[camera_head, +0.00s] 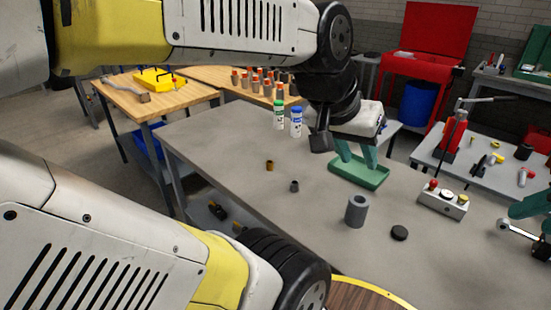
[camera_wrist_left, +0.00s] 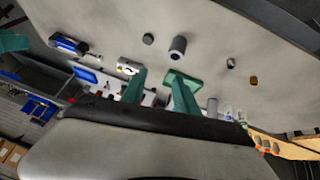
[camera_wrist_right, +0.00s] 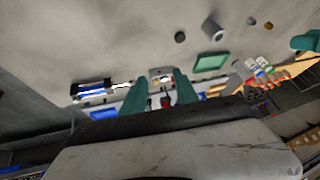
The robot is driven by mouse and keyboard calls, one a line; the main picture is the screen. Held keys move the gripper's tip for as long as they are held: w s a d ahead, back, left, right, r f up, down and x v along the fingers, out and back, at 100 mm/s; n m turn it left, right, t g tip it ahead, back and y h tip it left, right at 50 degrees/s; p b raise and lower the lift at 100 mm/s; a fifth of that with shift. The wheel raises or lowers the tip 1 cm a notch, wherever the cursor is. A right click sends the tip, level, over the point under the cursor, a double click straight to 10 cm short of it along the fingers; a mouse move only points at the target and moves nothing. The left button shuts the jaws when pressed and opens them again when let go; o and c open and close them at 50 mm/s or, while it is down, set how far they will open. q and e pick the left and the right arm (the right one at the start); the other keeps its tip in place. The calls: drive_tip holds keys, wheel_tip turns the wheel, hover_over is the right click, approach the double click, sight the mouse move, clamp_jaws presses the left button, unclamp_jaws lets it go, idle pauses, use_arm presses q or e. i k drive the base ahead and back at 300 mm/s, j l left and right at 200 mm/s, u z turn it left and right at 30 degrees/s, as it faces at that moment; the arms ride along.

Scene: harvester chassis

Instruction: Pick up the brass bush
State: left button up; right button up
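The brass bush (camera_head: 270,165) is a small brown-gold cylinder standing on the grey table, left of the small grey bush (camera_head: 294,186). It also shows in the left wrist view (camera_wrist_left: 253,80) and the right wrist view (camera_wrist_right: 268,25). My left gripper (camera_head: 357,153) has its green fingers apart and empty, above the green tray (camera_head: 372,182), to the right of the brass bush and clear of it. My right gripper (camera_wrist_right: 158,86) also has its fingers apart with nothing between them. In the head view it is partly cut off at the right edge, far from the bush.
A large grey hollow cylinder (camera_head: 356,212) and a black disc (camera_head: 399,232) stand on the table. Green-labelled (camera_head: 279,115) and blue-labelled (camera_head: 296,121) bottles stand at its back. A control box (camera_head: 443,201) is at right. Table around the brass bush is clear.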

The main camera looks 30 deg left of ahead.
sight(270, 163)
drive_tip(key=u, duration=1.4)
drive_tip(key=i+j, duration=0.65)
drive_tip(key=j, duration=0.15)
